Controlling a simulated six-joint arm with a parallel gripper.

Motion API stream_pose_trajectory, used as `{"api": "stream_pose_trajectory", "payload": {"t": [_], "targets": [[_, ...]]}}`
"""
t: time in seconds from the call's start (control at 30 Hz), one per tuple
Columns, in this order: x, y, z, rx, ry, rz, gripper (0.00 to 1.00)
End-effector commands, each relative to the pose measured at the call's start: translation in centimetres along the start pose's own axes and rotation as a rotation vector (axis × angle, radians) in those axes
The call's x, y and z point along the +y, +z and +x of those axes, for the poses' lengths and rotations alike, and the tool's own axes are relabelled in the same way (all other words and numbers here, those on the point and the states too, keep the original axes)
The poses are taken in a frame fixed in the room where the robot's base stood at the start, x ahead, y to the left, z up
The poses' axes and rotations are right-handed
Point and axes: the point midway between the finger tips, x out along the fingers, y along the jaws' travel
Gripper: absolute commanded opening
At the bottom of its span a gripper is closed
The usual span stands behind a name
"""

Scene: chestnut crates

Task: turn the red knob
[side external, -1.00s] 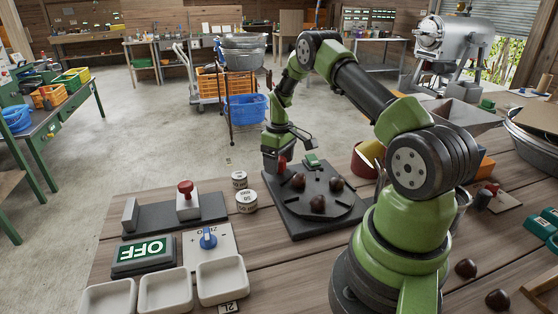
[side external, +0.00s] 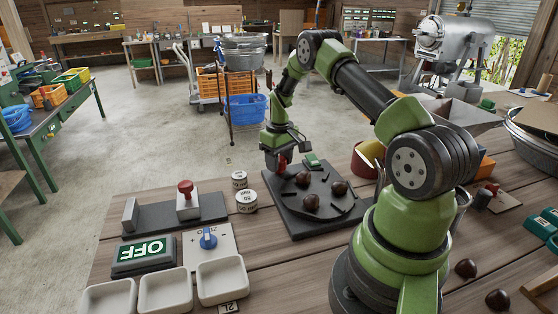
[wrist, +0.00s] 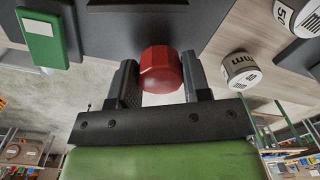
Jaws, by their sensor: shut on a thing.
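The red knob (wrist: 161,70) sits between the two dark fingers of my gripper (wrist: 158,82) in the wrist view, with its faceted side toward the camera. In the side view the red knob (side external: 282,160) shows at the far left corner of a dark base plate (side external: 292,224). My gripper (side external: 275,148) is shut on it there, and the arm partly hides it. A round dark turntable (side external: 328,211) on the plate carries chestnuts (side external: 310,202). A green block (side external: 313,160) stands at the plate's back edge.
Two white round weights (side external: 246,202) stand left of the plate. A red and yellow container (side external: 365,160) is close on the right.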

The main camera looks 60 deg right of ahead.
Motion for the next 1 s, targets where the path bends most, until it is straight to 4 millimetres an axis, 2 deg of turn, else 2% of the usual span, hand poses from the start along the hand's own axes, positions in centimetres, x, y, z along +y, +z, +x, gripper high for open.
{"api": "stream_pose_trajectory", "payload": {"t": [1.0], "targets": [[-0.05, 0.11, -0.06, 0.024, -0.001, 0.942, 0.20]]}}
